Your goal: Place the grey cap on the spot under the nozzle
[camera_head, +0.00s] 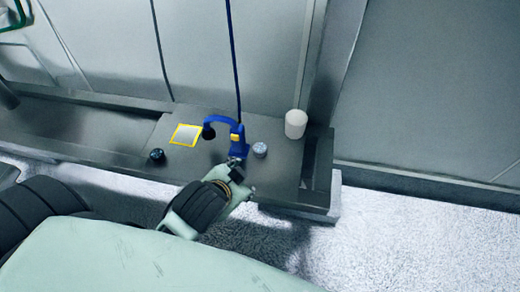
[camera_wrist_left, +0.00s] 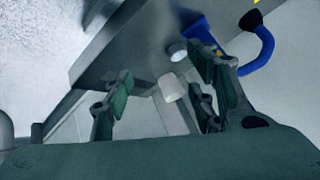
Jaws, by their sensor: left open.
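The grey cap (camera_head: 260,149) stands on the dark grey bench, just right of the blue nozzle stand's base. It also shows in the left wrist view (camera_wrist_left: 177,52). The blue nozzle stand (camera_head: 237,147) has an arm curving left to a dark nozzle end (camera_head: 208,132); it shows in the left wrist view too (camera_wrist_left: 262,48). A yellow-edged square (camera_head: 186,135) lies left of the nozzle end. My left gripper (camera_head: 245,181) is over the bench's front edge, in front of the stand and cap. Its fingers (camera_wrist_left: 165,88) are apart with nothing held between them. My right gripper is not in view.
A white cylinder (camera_head: 296,123) stands at the bench's back right; in the left wrist view (camera_wrist_left: 172,88) it appears behind the gap between the fingers. A dark cap (camera_head: 157,155) sits at the left front. A blue cable rises behind the stand. The bench (camera_head: 280,178) is bare at front right.

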